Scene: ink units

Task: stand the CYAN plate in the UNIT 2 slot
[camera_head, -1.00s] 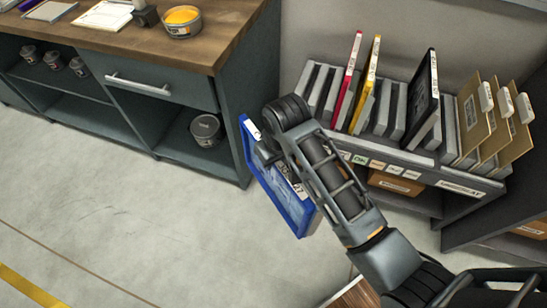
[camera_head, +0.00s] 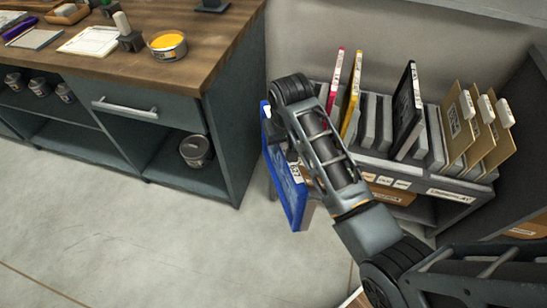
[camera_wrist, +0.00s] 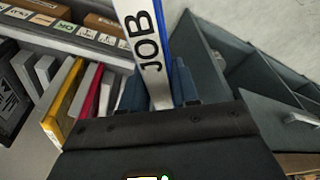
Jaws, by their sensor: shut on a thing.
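My gripper (camera_wrist: 160,92) is shut on the blue-framed plate, the cyan one (camera_head: 283,175), and holds it tilted in the air left of the rack. In the wrist view the plate's edge (camera_wrist: 150,45) carries a white strip reading "JOB". The rack (camera_head: 418,180) has grey dividers; a magenta plate (camera_head: 335,82), a yellow plate (camera_head: 352,95) and a black plate (camera_head: 407,108) stand in it. Empty spaces show between yellow and black. My arm hides the rack's left end and several front labels, so I cannot pick out the UNIT 2 slot.
The workbench (camera_head: 222,75) stands at the left, with an open tin of yellow ink (camera_head: 167,45) on top and a grey tin (camera_head: 195,151) on its lower shelf. Brown folders (camera_head: 460,125) fill the rack's right end. The floor (camera_head: 150,240) in front is clear.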

